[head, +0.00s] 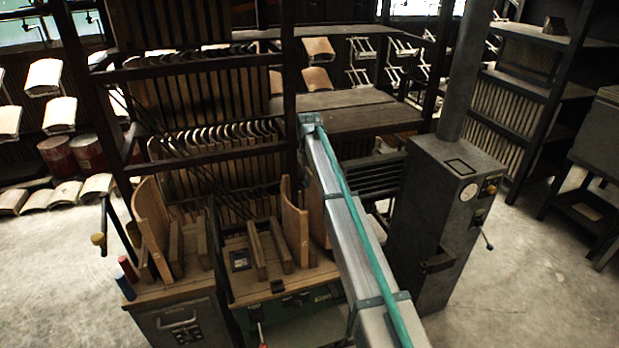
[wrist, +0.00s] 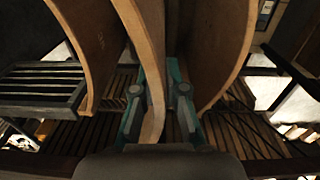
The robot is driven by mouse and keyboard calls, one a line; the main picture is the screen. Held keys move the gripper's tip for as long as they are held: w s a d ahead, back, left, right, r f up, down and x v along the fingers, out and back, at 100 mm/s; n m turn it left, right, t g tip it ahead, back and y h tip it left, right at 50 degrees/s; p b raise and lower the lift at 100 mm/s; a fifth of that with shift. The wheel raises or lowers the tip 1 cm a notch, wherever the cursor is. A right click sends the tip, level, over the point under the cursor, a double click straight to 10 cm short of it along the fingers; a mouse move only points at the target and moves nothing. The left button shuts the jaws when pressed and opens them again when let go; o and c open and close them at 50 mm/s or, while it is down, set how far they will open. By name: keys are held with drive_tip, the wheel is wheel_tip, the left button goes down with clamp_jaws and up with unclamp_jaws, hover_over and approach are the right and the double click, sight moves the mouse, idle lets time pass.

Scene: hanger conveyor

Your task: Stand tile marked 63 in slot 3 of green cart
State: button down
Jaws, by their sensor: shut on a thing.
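In the wrist view my gripper (wrist: 160,115) has its two teal fingers closed on either side of the edge of a curved tan tile (wrist: 152,75). No number can be read on it. Other curved tiles stand close on its left (wrist: 95,45) and right (wrist: 225,45). In the head view the green cart (head: 290,300) has a wooden top with upright wooden dividers (head: 257,250). A curved tile (head: 295,225) stands upright at its right part. Another tile (head: 316,205) shows beside it, partly behind my arm. My gripper is hidden in the head view. Slot numbers cannot be read.
A grey cart (head: 182,325) stands left of the green one, with a curved tile (head: 150,215) and dividers on top. Dark racks with several tiles (head: 220,140) rise behind. A grey machine column (head: 445,205) stands at the right. Open floor (head: 530,280) lies beyond it.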

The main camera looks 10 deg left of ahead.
sight(309, 172)
drive_tip(key=shift+f+b, duration=1.35)
drive_tip(key=shift+f, duration=2.35)
drive_tip(key=c, duration=1.2)
unclamp_jaws()
drive_tip(key=shift+o, duration=0.3)
drive_tip(key=shift+f, duration=0.2)
wheel_tip(309, 172, up, 12)
drive_tip(key=shift+s+a+r, duration=0.1)
drive_tip(key=shift+s, duration=0.05)
